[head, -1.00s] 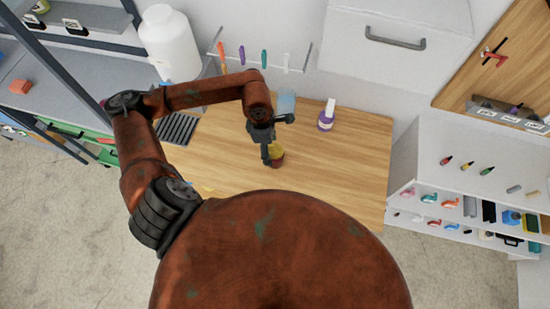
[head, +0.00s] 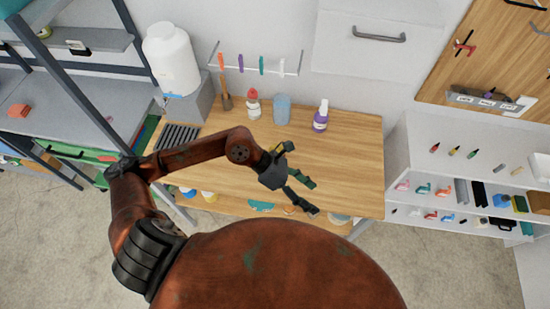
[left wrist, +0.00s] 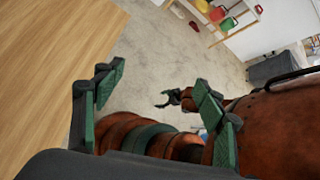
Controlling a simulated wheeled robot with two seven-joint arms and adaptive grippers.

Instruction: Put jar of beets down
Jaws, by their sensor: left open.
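My left gripper (head: 308,196) is open and empty over the front edge of the wooden table (head: 345,160). In the left wrist view its two green-padded fingers (left wrist: 157,108) stand wide apart, with only floor and parts of my own body between and beyond them. I cannot make out the jar of beets; no jar with a yellow lid shows on the tabletop. Part of the shelf below is hidden by my arm and gripper. A small dark gripper, apparently my right one (left wrist: 172,98), shows in the left wrist view; its opening is too small to judge.
A red-capped bottle (head: 253,105), a bluish cup (head: 282,109) and a purple bottle (head: 320,118) stand along the table's back. Several partly hidden items sit on a lower shelf under the front edge. The tabletop's middle and right are clear.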

